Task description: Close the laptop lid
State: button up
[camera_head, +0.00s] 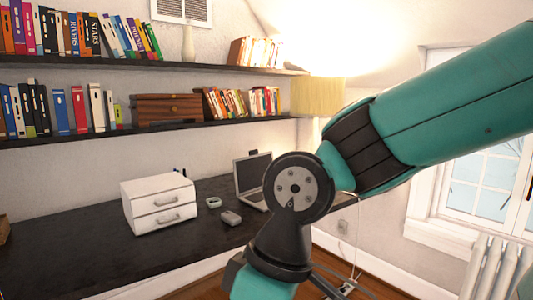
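A laptop (249,173) stands open at the far right part of the dark desk (90,262). Its lid is raised, with a dark screen in a light frame. Part of its light keyboard base shows below the screen. My teal and black arm crosses in front of it and hides the right part of the base. My gripper is not in view; the arm runs down out of the bottom of the picture.
A white two-drawer box (158,203) stands on the desk, left of the laptop. Two small objects, one greenish (213,202) and one grey (231,217), lie between them. Bookshelves (160,131) hang above. The desk's front left is clear.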

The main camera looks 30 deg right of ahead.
aim_at(249, 171)
jog(key=z, duration=0.5)
jog(key=i, duration=0.9)
jog(key=z, duration=0.65)
jog(key=i, duration=1.65)
jog(key=u, duration=0.25)
